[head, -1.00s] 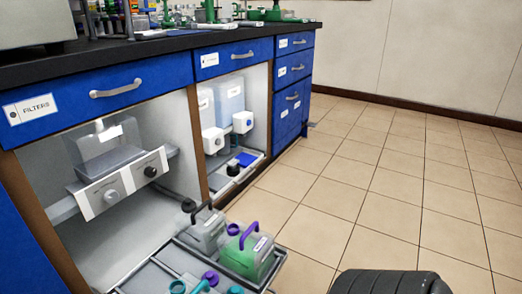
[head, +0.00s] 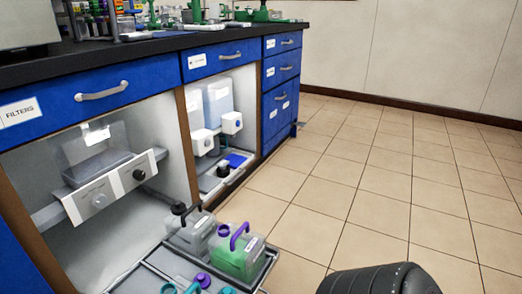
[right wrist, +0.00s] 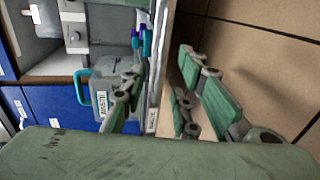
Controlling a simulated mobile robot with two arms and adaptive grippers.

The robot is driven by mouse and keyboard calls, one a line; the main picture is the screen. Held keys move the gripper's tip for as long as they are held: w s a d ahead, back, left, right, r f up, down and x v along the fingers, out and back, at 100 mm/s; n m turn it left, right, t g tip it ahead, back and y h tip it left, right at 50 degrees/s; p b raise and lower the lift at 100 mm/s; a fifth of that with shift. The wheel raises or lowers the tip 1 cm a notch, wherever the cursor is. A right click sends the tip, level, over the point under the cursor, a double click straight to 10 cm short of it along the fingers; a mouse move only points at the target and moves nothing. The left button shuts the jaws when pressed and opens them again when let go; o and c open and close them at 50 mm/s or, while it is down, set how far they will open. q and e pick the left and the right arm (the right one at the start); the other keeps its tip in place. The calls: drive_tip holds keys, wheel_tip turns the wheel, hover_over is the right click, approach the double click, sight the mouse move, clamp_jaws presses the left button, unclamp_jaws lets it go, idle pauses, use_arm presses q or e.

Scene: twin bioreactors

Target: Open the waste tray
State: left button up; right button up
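The waste tray (head: 122,282) is a grey tray at floor level, standing out from the open lower cabinet in the head view. It carries a grey jug (head: 190,234), a green jug with a purple handle (head: 237,254) and small purple and teal caps. In the right wrist view a jug labelled WASTE (right wrist: 103,98) with a teal handle sits beside the tray's pale edge (right wrist: 155,75). My right gripper (right wrist: 165,95) is open, its fingers spread on both sides of that edge; contact cannot be made out. My left gripper is in neither view.
The blue cabinet (head: 100,88) with drawers and a black worktop stands at left. A second open bay holds white containers (head: 218,102) and a low tray.

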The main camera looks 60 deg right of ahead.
drive_tip(key=shift+v, duration=2.3)
